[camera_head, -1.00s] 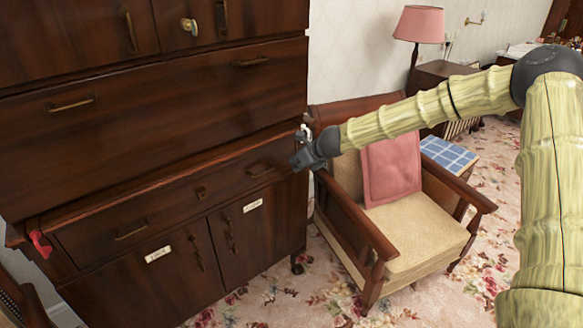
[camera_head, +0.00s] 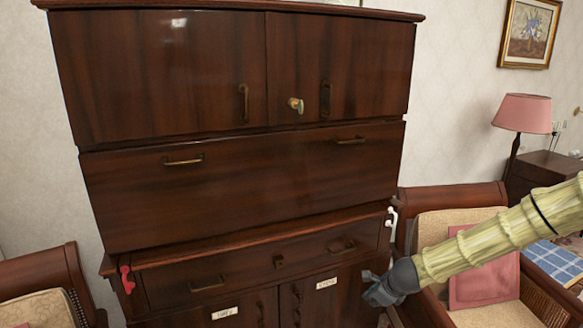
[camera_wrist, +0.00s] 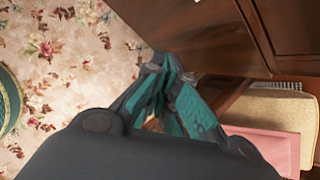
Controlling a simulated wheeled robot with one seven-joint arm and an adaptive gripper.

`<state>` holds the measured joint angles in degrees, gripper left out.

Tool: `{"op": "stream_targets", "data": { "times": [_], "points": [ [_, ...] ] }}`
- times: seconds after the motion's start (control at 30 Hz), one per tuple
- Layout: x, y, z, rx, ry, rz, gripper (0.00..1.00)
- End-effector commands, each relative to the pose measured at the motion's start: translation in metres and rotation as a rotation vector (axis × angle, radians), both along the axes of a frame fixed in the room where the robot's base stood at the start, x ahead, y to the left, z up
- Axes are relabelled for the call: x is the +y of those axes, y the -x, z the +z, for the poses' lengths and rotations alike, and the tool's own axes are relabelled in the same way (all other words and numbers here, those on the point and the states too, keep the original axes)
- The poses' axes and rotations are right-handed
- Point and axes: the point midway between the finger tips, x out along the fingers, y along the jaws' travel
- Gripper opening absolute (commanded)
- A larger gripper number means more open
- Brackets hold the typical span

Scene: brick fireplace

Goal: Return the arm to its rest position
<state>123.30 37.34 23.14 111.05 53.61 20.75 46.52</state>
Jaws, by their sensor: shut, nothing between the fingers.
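My arm (camera_head: 500,234) reaches in from the right in the head view. My gripper (camera_head: 374,291) is at its end, in front of the cabinet's lower right part, with the armchair behind it to the right. The gripper is shut and holds nothing. In the wrist view the teal fingers (camera_wrist: 170,95) are together over the floor and the cabinet's edge. I cannot tell in the head view how far the fingers are from the cabinet.
A tall dark wooden cabinet (camera_head: 245,195) fills the middle. An armchair (camera_head: 455,222) with a pink cushion (camera_head: 485,288) stands at right, another armchair (camera_head: 45,275) at left. A pink lamp (camera_head: 522,113) stands behind. Flowered carpet (camera_wrist: 60,60) lies open in the wrist view.

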Motion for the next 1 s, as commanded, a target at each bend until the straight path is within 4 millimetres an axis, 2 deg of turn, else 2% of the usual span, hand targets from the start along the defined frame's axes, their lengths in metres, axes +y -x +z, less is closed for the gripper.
{"op": "stream_targets", "data": {
  "times": [0.03,0.2,0.37,0.5,0.63,0.8,0.9,1.0],
  "points": [
    [0.008,0.021,-0.024,0.023,0.066,0.085,0.0],
    [0.024,0.093,-0.091,0.08,0.278,0.393,0.0],
    [0.033,0.168,-0.144,0.125,0.45,0.723,0.0],
    [0.037,0.239,-0.18,0.155,0.568,1.037,0.0],
    [0.038,0.305,-0.202,0.167,0.644,1.332,0.0],
    [0.037,0.387,-0.217,0.153,0.694,1.714,0.0],
    [0.036,0.427,-0.219,0.132,0.697,1.901,0.0],
    [0.035,0.455,-0.219,0.107,0.691,2.039,0.0]
  ]
}}
